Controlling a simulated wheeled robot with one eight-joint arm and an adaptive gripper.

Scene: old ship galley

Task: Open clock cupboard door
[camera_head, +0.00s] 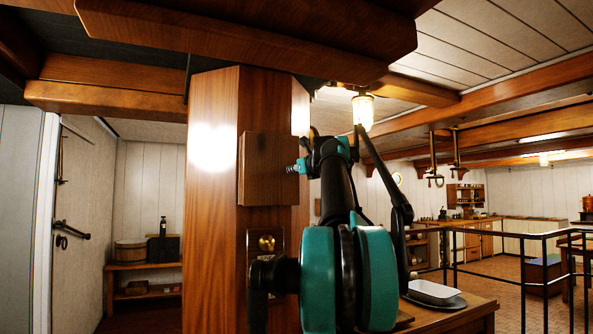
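A small wooden cupboard (268,170) sits on the front of a thick varnished wooden column (213,240). It looks like the clock cupboard. Its broad front panel looks flat and shut, with no gap that I can make out. I see no handle on it, and no clock shows. My black and teal arm stands just right of the column and covers part of it. A small metal and teal part of my arm is close to the cupboard's right edge; I cannot tell whether it touches. My gripper's fingers cannot be made out.
A dark plate with a brass knob (266,243) is on the column below the cupboard. A wooden counter (455,318) with a white dish (433,292) stands at lower right. Heavy beams (250,35) hang low overhead. Black railings (500,275) stand at right.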

